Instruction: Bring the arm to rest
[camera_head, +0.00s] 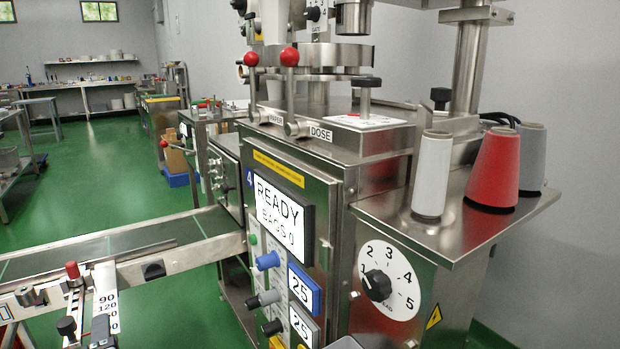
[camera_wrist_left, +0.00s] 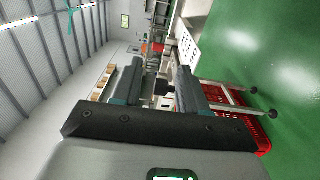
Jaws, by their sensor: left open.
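My left gripper (camera_wrist_left: 157,88) shows in the left wrist view, its two dark fingers apart with nothing held between them. The wrist view lies on its side, with the ceiling at the left and the green floor at the right. My right gripper is in neither view.
The steel packing machine (camera_head: 300,165) fills the middle, its screen (camera_head: 278,222) reading READY, BAGS 0. White (camera_head: 432,180), red (camera_head: 494,170) and grey (camera_head: 531,160) cones stand on its shelf. A conveyor (camera_head: 120,247) runs left. A red crate (camera_wrist_left: 262,138) is on the floor.

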